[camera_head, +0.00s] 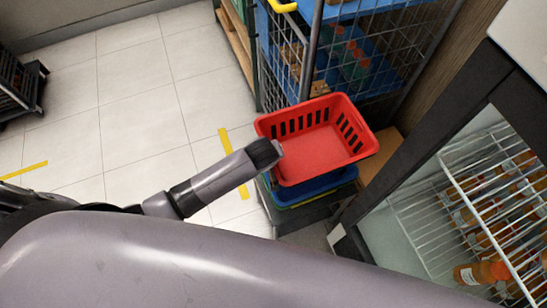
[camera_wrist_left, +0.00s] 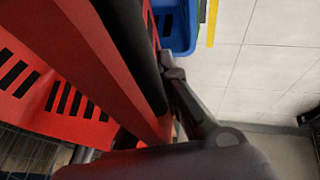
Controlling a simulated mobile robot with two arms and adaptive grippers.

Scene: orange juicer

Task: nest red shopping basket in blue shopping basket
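The red shopping basket (camera_head: 318,150) is empty, with slotted walls, and sits above the blue shopping basket (camera_head: 318,187) in the head view. Only the near part of the blue one shows; the red one hides the rest. My left gripper (camera_head: 272,152) is at the red basket's left rim. In the left wrist view the red basket (camera_wrist_left: 85,65) fills the left side, its rim against my left gripper (camera_wrist_left: 165,105), which appears closed on it. A corner of the blue basket (camera_wrist_left: 178,25) shows beyond. I cannot tell how deep the red one sits. My right gripper is out of view.
A wire cage cart (camera_head: 335,55) with blue shelves stands behind the baskets. An open cooler with wire shelves (camera_head: 480,185) and orange bottles is at the right. A dark rack (camera_head: 20,85) stands at far left. The tiled floor (camera_head: 135,100) left of the baskets is clear.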

